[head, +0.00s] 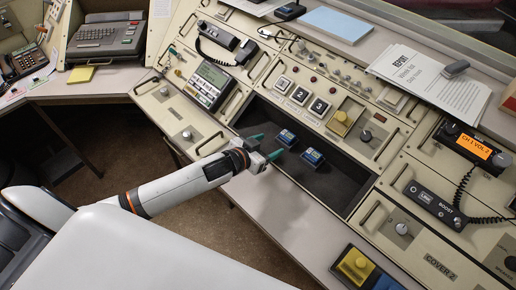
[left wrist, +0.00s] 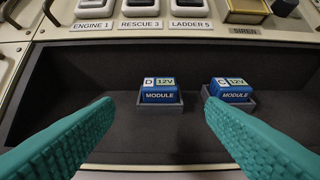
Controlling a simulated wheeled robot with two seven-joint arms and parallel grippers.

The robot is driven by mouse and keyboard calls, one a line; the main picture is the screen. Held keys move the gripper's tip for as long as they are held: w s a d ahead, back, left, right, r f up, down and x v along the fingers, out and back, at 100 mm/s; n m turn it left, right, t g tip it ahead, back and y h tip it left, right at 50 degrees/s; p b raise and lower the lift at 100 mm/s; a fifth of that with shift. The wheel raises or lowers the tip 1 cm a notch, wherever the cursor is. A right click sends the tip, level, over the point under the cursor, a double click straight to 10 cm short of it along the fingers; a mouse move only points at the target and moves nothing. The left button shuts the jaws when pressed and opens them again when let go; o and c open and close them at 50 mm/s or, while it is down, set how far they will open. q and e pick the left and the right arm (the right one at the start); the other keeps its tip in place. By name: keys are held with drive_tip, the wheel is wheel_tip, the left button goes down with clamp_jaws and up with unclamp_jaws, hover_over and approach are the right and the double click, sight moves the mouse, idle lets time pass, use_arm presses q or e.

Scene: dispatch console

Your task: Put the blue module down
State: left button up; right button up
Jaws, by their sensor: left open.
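Two blue modules sit in the dark recess of the console. The module marked D 12V (head: 287,137) is the left one, and it also shows in the left wrist view (left wrist: 160,91). The module marked C 12V (head: 312,156) is to its right, also in the left wrist view (left wrist: 233,91). Each sits upright in a small grey holder (left wrist: 160,106). My left gripper (head: 266,146) is open and empty, its teal fingers in front of module D, one to each side and apart from it. The right finger hides part of module C's holder. My right gripper is not in view.
Buttons 1, 2 and 3 (head: 300,95) line the panel above the recess (head: 340,185). A telephone handset (head: 217,36) and a display unit (head: 212,75) are at the left. The recess floor right of the modules is clear.

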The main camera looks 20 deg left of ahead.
use_arm(q)
drive_tip(key=shift+v, duration=2.2)
drive_tip(key=shift+s+d, duration=0.25)
drive_tip(key=shift+s, duration=0.05)
drive_tip(key=s+g+y, duration=0.1)
drive_tip(key=s, duration=0.1)
drive_tip(key=s+d+f+n+g, duration=0.1)
drive_tip(key=s, duration=0.1)
drive_tip(key=s+g+y, duration=0.1)
drive_tip(key=s, duration=0.2)
drive_tip(key=shift+d+f+y, duration=0.15)
drive_tip(key=shift+f+y, duration=0.15)
drive_tip(key=s+a+n+g+y, duration=0.15)
drive_tip(key=s+g, duration=0.45)
drive_tip(key=s, duration=0.9)
wheel_tip(320, 180, down, 27)
drive_tip(key=s+g, duration=0.2)
drive_tip(key=s+a+f, duration=0.2)
drive_tip(key=s+f, duration=1.3)
drive_tip(key=s, duration=0.1)
drive_tip(key=shift+a+m+g, duration=0.4)
drive_tip(key=shift+m, duration=0.05)
